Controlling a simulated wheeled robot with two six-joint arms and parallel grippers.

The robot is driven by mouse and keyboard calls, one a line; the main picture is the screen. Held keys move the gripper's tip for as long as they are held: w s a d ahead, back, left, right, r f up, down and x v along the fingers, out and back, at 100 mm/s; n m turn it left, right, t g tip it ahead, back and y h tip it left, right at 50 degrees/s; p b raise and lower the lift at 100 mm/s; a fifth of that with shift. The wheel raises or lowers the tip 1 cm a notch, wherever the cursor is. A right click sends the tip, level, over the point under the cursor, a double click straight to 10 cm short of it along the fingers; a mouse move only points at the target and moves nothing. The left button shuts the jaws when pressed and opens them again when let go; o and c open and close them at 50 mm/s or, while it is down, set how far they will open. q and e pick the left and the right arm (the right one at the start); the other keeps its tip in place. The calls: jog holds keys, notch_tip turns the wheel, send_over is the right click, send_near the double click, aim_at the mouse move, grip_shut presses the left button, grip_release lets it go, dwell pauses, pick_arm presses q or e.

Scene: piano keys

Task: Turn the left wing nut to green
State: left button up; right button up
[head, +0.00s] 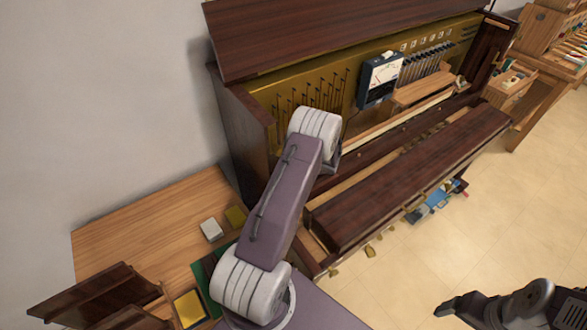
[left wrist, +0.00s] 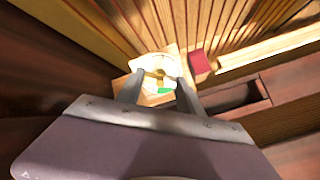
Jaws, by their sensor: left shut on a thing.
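The left wing nut (left wrist: 157,74) is a small brass-coloured piece on a pale round dial (left wrist: 143,65) in the left wrist view. A green mark (left wrist: 165,90) shows on the near side of the dial. My left gripper (left wrist: 158,83) has one finger on each side of the nut and is shut on it. Contact with the nut is hard to see in the bright light. In the head view my left arm hides the nut, the dial and this gripper. My right gripper (head: 452,304) is low at the right, away from the piano; its jaw opening is unclear.
The open upright piano (head: 240,130) stands around the work area, with a meter (head: 380,78) inside. A red block (left wrist: 200,62) is right of the dial. A wooden table (head: 130,225) with small items is at left. Blue items (head: 432,203) lie below the piano; floor is clear at right.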

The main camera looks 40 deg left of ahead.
pick_arm(q)
jog(key=shift+r+m+p, duration=0.15)
jog(key=shift+m+p, duration=0.8)
jog(key=shift+m, duration=0.55)
jog(key=shift+m+p, duration=0.4)
jog(key=shift+p, duration=0.1)
jog(key=shift+r+m+p, duration=0.1)
jog(key=shift+m+p, duration=0.25)
jog(key=shift+m, duration=0.05)
jog(key=shift+m+p, duration=0.5)
jog(key=shift+m, duration=0.4)
jog(key=o, duration=1.2)
jog(key=shift+f, duration=0.25)
jog(key=shift+r, duration=0.1)
